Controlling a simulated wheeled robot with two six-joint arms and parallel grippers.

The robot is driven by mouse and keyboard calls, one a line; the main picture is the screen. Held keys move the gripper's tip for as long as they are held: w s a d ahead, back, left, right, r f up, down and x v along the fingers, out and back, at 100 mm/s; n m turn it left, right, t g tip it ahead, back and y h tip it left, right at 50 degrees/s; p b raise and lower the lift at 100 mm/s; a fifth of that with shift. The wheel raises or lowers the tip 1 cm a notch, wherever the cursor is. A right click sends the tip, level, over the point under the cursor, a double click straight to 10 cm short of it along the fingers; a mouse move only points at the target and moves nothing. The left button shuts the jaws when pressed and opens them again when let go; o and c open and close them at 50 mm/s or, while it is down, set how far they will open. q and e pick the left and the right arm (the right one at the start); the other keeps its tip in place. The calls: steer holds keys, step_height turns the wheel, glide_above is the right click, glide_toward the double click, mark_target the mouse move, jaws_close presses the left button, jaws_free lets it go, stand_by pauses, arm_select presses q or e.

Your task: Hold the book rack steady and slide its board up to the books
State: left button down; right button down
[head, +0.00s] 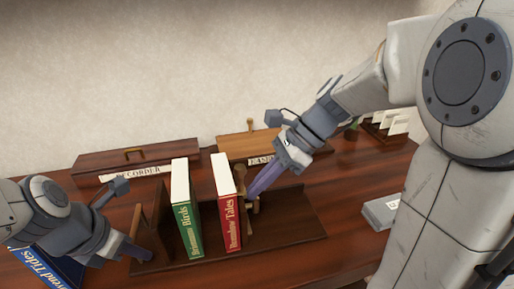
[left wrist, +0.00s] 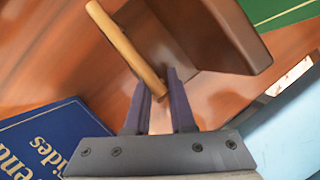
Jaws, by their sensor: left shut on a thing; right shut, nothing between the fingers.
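The dark wooden book rack (head: 295,222) stands on the table. A green book (head: 187,220) and a red book (head: 229,205) stand upright in it with a gap between them. The rack's sliding board (head: 241,180) is upright just right of the red book; its contact with that book is unclear. My left gripper (head: 138,252) is shut on the pale wooden handle (left wrist: 125,48) at the rack's left end; the fingers (left wrist: 158,100) partly hide the grip. My right gripper (head: 254,192) is shut and empty, its tips at the right side of the board, by its pale handle.
A blue book (head: 48,268) lies beneath my left arm. A labelled wooden box (head: 135,158) and another box (head: 248,143) stand behind the rack. A grey box (head: 380,212) and a letter rack (head: 385,128) are to the right. The rack's base is bare right of the board.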

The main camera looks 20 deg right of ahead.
mark_target(237, 189)
steer(key=shift+a+r, duration=0.1)
steer(key=shift+a, duration=0.1)
steer(key=shift+w+a, duration=0.1)
steer(key=shift+a, duration=1.85)
arm_select(q)
steer(key=shift+r, duration=0.1)
arm_select(e)
steer(key=shift+a, duration=1.9)
steer(key=shift+w, duration=0.1)
steer(key=shift+v, duration=2.5)
steer(key=shift+v, duration=4.05)
